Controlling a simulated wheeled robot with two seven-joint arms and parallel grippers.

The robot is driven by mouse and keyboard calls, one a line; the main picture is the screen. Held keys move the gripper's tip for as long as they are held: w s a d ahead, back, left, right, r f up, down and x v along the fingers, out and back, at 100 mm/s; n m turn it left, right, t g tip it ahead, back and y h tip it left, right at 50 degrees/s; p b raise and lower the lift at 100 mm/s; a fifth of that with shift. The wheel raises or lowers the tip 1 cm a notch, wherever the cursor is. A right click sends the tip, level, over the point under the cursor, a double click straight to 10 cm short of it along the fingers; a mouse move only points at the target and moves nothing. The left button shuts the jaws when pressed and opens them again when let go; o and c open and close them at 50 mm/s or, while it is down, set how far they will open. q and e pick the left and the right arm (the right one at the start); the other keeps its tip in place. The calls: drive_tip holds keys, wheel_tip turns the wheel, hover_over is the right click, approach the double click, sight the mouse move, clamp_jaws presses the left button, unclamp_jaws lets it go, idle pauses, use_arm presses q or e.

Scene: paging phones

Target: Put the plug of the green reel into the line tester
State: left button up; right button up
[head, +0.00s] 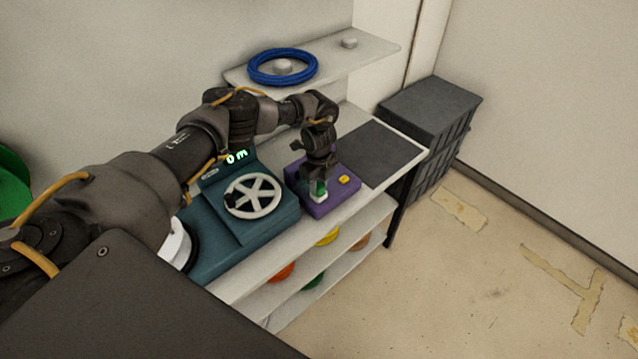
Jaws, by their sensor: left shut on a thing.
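My left gripper (319,176) points down over the purple box with a yellow button (335,199), which looks like the line tester. It is shut on a small green and white plug (319,192). The plug is at the box's top, near its front left part. I cannot tell whether it is seated in a socket or just above or touching the top. A large green round thing (12,183), perhaps the green reel, is cut off at the left edge. My right gripper is out of view.
A teal machine with a white handwheel (253,196) and a "0 m" display stands left of the box. A dark mat (382,152) lies right of it. A blue coil (283,66) lies on the upper shelf (350,62). Coloured reels sit below. A dark crate (431,110) stands beyond.

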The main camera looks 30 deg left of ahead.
sight(319, 185)
use_arm(q)
drive_tip(key=o, duration=1.3)
drive_tip(key=shift+r, duration=0.1)
wheel_tip(319, 185, up, 6)
drive_tip(key=p, duration=0.5)
wheel_tip(319, 185, up, 3)
drive_tip(key=shift+f+p, duration=0.1)
drive_tip(key=shift+p, duration=0.8)
drive_tip(key=shift+d, duration=0.1)
